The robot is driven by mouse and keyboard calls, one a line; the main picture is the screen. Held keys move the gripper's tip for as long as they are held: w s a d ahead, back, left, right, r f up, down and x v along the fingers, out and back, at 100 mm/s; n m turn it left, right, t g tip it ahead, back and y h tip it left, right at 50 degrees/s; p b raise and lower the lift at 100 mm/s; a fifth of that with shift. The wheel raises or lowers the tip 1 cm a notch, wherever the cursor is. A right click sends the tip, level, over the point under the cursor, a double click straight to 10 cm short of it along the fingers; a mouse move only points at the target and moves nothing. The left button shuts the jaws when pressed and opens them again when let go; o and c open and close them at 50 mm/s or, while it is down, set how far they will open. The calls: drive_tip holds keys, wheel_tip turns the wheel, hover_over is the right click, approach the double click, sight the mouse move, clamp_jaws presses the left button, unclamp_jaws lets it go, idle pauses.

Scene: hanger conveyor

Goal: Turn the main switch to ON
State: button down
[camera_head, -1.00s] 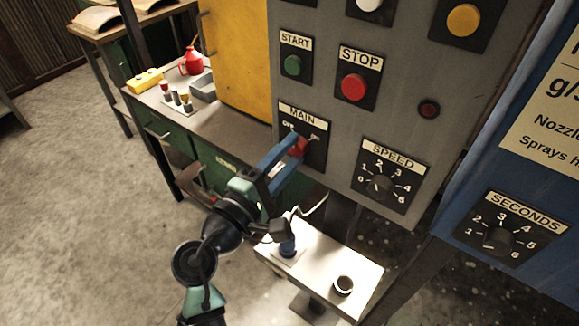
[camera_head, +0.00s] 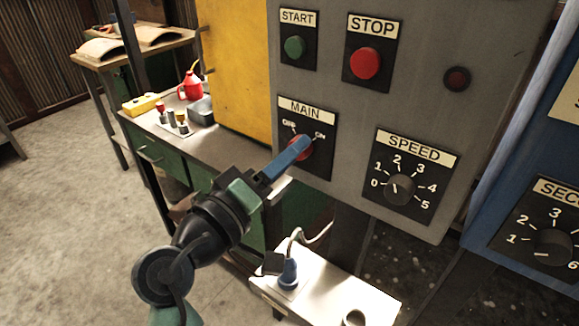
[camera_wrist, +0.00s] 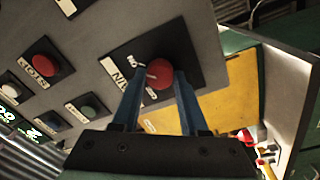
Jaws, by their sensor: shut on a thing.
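The main switch (camera_head: 309,153) is a red round knob on a black plate under the MAIN label, with OFF at its upper left and ON at its upper right. My gripper (camera_head: 302,143) reaches it from the lower left, its blue fingers shut on the knob and partly hiding it. In the wrist view the red knob (camera_wrist: 160,74) sits between the two fingertips of my gripper (camera_wrist: 161,78). A pale mark shows on the knob's left side there, but I cannot tell for sure which setting it points to.
A green START button (camera_head: 294,47) and red STOP button (camera_head: 366,64) sit above the switch. The SPEED dial (camera_head: 400,188) is to its right. A white shelf (camera_head: 325,285) with a blue plug is below. A yellow panel (camera_head: 232,80) stands to the left.

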drive_tip(key=shift+m, duration=0.4)
drive_tip(key=shift+c, duration=2.2)
unclamp_jaws()
drive_tip(key=shift+a, duration=0.1)
drive_tip(key=r+v, duration=0.1)
drive_tip(key=v, duration=1.2)
drive_tip(key=shift+f+b, duration=0.35)
drive_tip(key=shift+f, duration=0.1)
